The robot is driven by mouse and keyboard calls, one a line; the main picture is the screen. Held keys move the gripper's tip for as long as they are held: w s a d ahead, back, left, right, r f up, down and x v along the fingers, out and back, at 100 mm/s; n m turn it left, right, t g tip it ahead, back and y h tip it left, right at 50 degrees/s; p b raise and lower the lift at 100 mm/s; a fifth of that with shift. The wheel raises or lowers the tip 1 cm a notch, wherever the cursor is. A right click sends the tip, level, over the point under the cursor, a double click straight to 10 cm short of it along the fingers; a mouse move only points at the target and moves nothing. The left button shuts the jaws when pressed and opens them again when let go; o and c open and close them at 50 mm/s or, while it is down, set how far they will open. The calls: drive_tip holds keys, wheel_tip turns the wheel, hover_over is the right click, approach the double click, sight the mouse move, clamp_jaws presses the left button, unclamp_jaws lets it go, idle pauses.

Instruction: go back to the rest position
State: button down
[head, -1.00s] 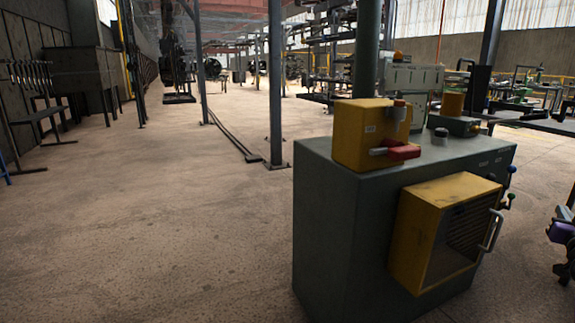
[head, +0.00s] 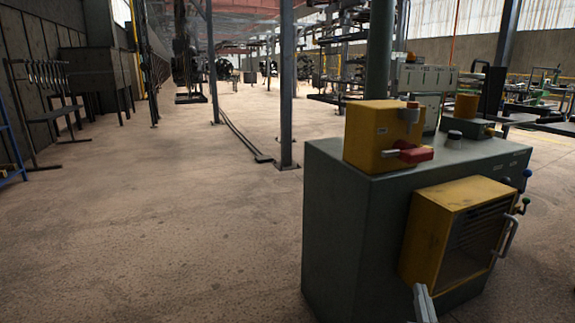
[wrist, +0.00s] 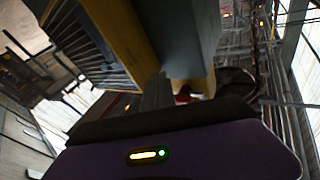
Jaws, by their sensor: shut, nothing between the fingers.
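My gripper (wrist: 158,93) shows in the wrist view as dark fingers close together, with nothing between them, beyond its purple body (wrist: 165,155) with a small lit strip. In the head view, a pale grey tip (head: 425,303), which looks like my gripper's fingers, rises from the bottom edge in front of the yellow grille-fronted box (head: 455,235) on the cabinet. I cannot tell whether it touches the cabinet. That grille box also fills the upper left of the wrist view (wrist: 93,40). The rest of my arm is hidden below the head view.
A grey-green cabinet (head: 335,235) stands close at right, with a yellow switch box (head: 375,140) and red handle (head: 415,155) on top. Levers and a door handle jut from its right side. A post (head: 287,90) stands behind.

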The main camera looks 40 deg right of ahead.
drive_tip(key=s+a+f+n+t+y, duration=0.1)
drive_tip(key=a+n+t+y, duration=0.2)
drive_tip(key=a, duration=0.8)
drive_tip(key=s+a+f+n+t+y, duration=0.15)
drive_tip(key=a+y, duration=0.25)
drive_tip(key=a, duration=0.7)
drive_tip(key=s+a+f+n+g+y, duration=0.1)
drive_tip(key=s+a+n+g+y, duration=0.1)
drive_tip(key=s+a+n+y, duration=0.85)
drive_tip(key=a+r+m+h+p, duration=0.1)
drive_tip(key=a+r+m+p, duration=0.1)
drive_tip(key=r+p, duration=3)
drive_tip(key=shift+a, duration=0.7)
drive_tip(key=shift+r+t, duration=0.1)
drive_tip(key=shift+t, duration=0.15)
